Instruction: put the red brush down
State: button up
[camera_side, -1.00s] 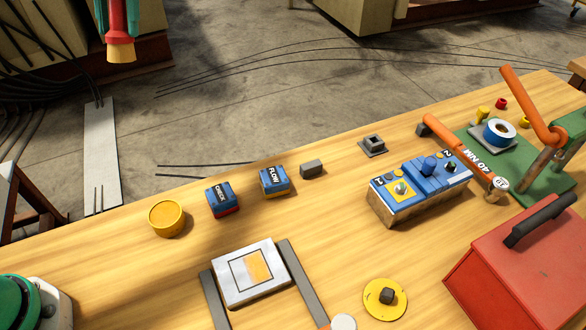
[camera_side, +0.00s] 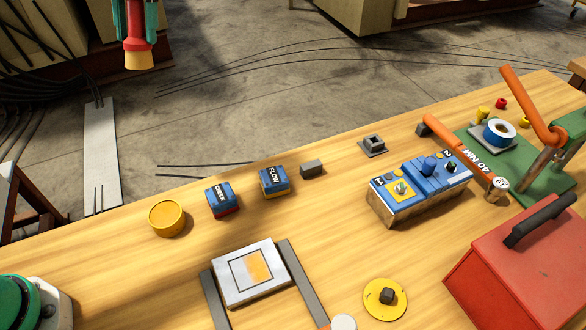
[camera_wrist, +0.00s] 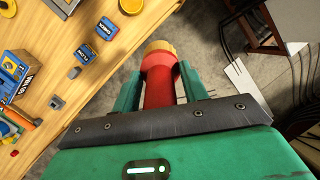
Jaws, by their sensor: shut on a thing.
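The red brush (camera_side: 134,22) is held upright with its yellow bristle end pointing down, at the top left of the side view. My green gripper (camera_side: 137,38) is shut on it, one finger on each side. In the wrist view the brush (camera_wrist: 158,85) sits between the two green fingers of my gripper (camera_wrist: 157,88). In the side view the brush appears over the floor beyond the bench's far edge, apart from the bench (camera_side: 110,255). The top of my gripper is cut off by the frame.
On the bench are a yellow round tub (camera_side: 166,217), two blue blocks marked CHECK (camera_side: 221,200) and FLOW (camera_side: 274,182), a white panel with an orange patch (camera_side: 243,287), a blue fixture (camera_side: 420,185), a yellow disc (camera_side: 371,300) and a red toolbox (camera_side: 520,270).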

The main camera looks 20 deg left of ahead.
jog(key=d+f+t, duration=0.1)
jog(key=d+f, duration=0.1)
jog(key=d, duration=0.5)
jog(key=d+f, duration=0.3)
jog(key=d, duration=0.3)
jog(key=s+d+f+t, duration=0.1)
jog(key=s+d+f, duration=0.2)
jog(key=s+d, duration=0.3)
jog(key=s+d+f+m, duration=0.1)
jog(key=s+d+f, duration=0.3)
jog(key=d, duration=0.9)
jog(key=s+d+f+t, duration=0.1)
jog(key=s+d+f, duration=0.3)
jog(key=s+d, duration=0.6)
jog(key=shift+d+m+t, duration=0.15)
jog(key=shift+m+t, duration=0.15)
jog(key=shift+m, duration=0.1)
jog(key=w+a+f, duration=0.2)
jog(key=w+f, duration=0.5)
jog(key=w, duration=0.4)
jog(key=shift+w, duration=0.2)
jog(key=shift+a, duration=0.1)
jog(key=shift+f, duration=2)
jog(key=shift+f, duration=0.1)
